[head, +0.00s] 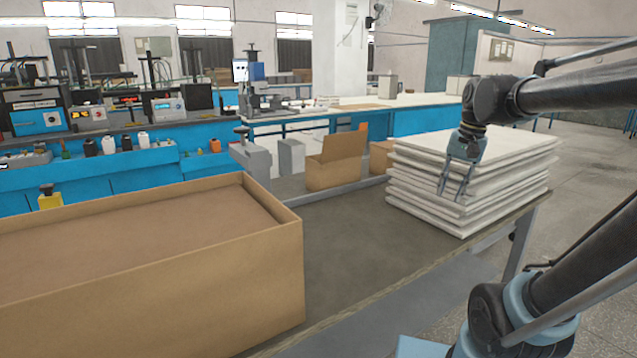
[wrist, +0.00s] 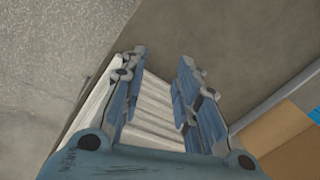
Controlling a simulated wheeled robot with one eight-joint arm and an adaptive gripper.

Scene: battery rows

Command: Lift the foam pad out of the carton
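The large open carton (head: 240,285) stands on the bench at the left of the head view. Inside it a flat brown surface (head: 120,232) lies a little below the rim; I cannot tell whether it is a foam pad or the carton's floor. A stack of white pads or sheets (head: 510,165) lies at the bench's right end. My gripper (head: 452,195) points down in front of this stack, with its fingers apart and nothing visible between them. In the wrist view the open fingers (wrist: 161,58) frame the stack's layered edges (wrist: 152,112); whether they touch is unclear.
The grey bench top (head: 350,240) is bare between the carton and the stack. Smaller open cardboard boxes (head: 335,165) stand behind it. A blue workbench with instruments (head: 90,175) runs along the back left. Open floor (head: 595,190) lies at the right.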

